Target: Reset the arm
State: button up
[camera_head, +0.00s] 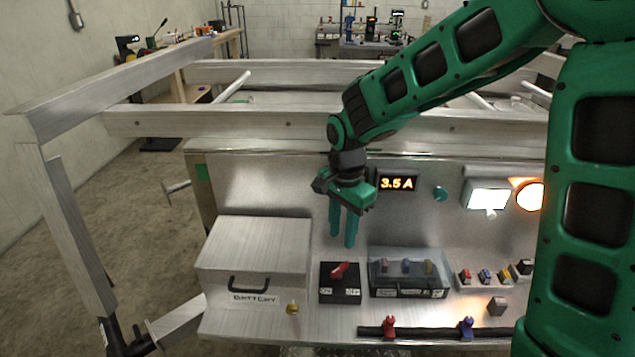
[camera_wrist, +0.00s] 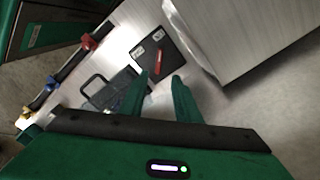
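My green arm reaches in from the right, and my gripper (camera_head: 343,240) hangs pointing down above the metal work surface. Its two fingers stand a little apart with nothing between them; the wrist view shows the gap and both fingertips (camera_wrist: 160,76). The fingers are above and behind a black switch box (camera_head: 340,290) with a red lever, apart from it. The switch box also shows beyond the fingertips in the wrist view (camera_wrist: 150,54).
A metal battery box (camera_head: 253,245) stands left of the switch. A dark case (camera_head: 409,280) with coloured terminals sits to the right. Red (camera_head: 389,326) and blue (camera_head: 466,326) clamps are on a front bar. A display (camera_head: 397,183) reads 3.5 A, with lit lamps (camera_head: 488,195) further right.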

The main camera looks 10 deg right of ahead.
jog(key=s+d+r+n, duration=0.2)
jog(key=s+d+r, duration=0.2)
jog(key=s+d, duration=0.6)
jog(key=s+d+r+n, duration=0.1)
jog(key=s+d+r, duration=0.35)
jog(key=d, duration=0.85)
jog(key=s+d+f+n, duration=0.1)
jog(key=s+d+n, duration=0.1)
jog(key=s, duration=0.9)
jog(key=shift+s+d, duration=0.3)
jog(key=shift+d, duration=0.6)
jog(key=shift+w+f, duration=0.25)
jog(key=shift+w, duration=0.4)
